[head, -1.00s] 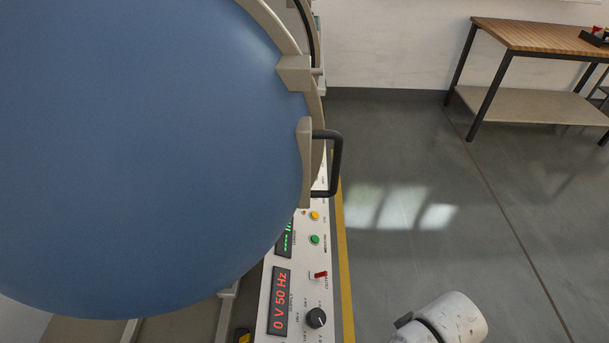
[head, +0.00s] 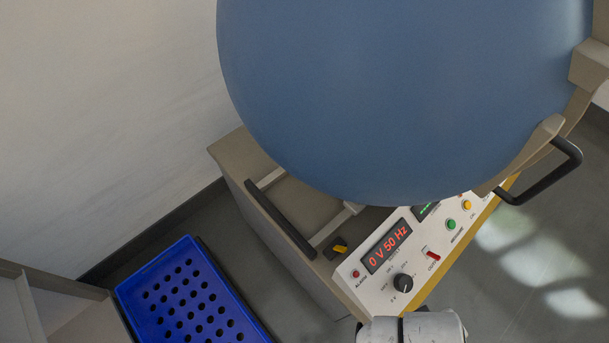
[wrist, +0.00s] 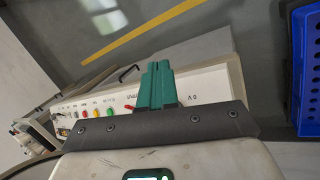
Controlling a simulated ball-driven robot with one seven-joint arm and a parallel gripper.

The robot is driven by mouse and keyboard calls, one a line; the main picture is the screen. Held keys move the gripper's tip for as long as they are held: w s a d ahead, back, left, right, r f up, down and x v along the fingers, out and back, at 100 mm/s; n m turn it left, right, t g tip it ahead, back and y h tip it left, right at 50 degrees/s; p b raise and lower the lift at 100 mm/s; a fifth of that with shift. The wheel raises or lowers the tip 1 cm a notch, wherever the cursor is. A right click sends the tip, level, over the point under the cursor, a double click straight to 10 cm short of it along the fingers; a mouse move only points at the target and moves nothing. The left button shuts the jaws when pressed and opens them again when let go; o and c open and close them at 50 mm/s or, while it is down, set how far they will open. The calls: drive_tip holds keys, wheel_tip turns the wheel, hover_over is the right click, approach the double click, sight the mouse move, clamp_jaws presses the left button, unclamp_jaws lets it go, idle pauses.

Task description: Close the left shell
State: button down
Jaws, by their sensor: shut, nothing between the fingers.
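A large blue domed shell (head: 400,90) with a beige rim fills the upper right of the head view. A black bar handle (head: 548,180) sits on its rim at the right. Only this one shell shows clearly; I cannot tell from the frames how far it stands from its closed position. My gripper (wrist: 157,82) shows in the wrist view with its green fingers shut and empty, in front of the control panel. It appears apart from the shell. The fingers are not visible in the head view.
The white control panel (head: 375,285) below the shell has a red display, a knob (head: 403,283), buttons and a red switch (head: 432,255). A blue perforated crate (head: 190,300) is at lower left. A wall closes the left side. Floor is open at the right.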

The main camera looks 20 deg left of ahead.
drive_tip(key=w+a+r+n+t+h+p, duration=0.1)
drive_tip(key=w+a+r+n+t+h, duration=0.15)
drive_tip(key=a+r+n, duration=0.4)
drive_tip(key=n+t+y+p, duration=0.35)
drive_tip(key=n+t, duration=1.05)
drive_tip(key=n, duration=0.5)
approach(312, 172)
drive_tip(key=shift+h, duration=0.3)
drive_tip(key=p+x, duration=0.2)
drive_tip(key=x, duration=0.3)
drive_tip(key=shift+w+a+r, duration=0.1)
drive_tip(key=shift+w+r, duration=0.05)
drive_tip(key=shift+w, duration=0.8)
drive_tip(key=w+d+p, duration=0.1)
drive_tip(key=w+d, duration=0.7)
drive_tip(key=w, duration=0.6)
drive_tip(key=shift+w+d, duration=0.25)
drive_tip(key=shift+d, duration=0.15)
